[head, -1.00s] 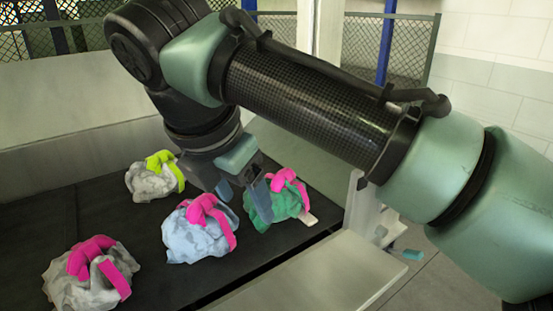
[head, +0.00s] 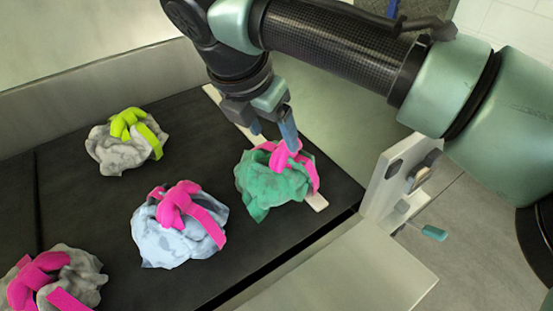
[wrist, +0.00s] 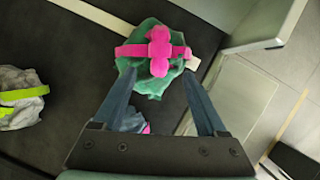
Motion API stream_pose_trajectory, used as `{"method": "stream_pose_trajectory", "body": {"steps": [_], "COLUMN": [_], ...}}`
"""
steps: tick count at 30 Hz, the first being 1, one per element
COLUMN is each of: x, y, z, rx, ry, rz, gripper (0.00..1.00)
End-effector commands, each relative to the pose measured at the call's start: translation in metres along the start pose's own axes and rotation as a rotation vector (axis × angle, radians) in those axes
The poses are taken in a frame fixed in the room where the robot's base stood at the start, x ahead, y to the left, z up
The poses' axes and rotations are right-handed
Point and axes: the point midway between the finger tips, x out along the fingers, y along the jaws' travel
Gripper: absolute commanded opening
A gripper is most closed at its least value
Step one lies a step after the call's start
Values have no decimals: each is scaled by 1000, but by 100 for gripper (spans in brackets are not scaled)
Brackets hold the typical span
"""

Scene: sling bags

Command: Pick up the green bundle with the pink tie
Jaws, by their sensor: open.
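The green bundle (head: 268,183) with its pink tie (head: 284,157) sits on the dark belt near its right edge. My gripper (head: 276,138) is just above it, fingers pointing down, one fingertip close to the pink knot. In the wrist view the green bundle (wrist: 149,83) and its pink tie (wrist: 159,50) lie ahead of my gripper (wrist: 158,85), between and beyond the two spread fingers. The gripper is open and empty. I cannot tell whether a finger touches the tie.
A light blue bundle with a pink tie (head: 165,243) lies left of the green one. A grey bundle with a yellow tie (head: 118,153) is farther back, and a grey bundle with a pink tie (head: 75,272) is at lower left. A pale bracket (head: 388,185) stands to the right.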

Motion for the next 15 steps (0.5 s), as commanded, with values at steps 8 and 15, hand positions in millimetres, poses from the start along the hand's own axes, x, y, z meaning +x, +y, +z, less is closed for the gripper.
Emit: {"method": "stream_pose_trajectory", "body": {"steps": [8, 15], "x": [20, 54], "y": [-1, 0], "z": [2, 3], "rx": [1, 1], "ry": [-1, -1], "rz": [-2, -1], "gripper": [75, 75]}}
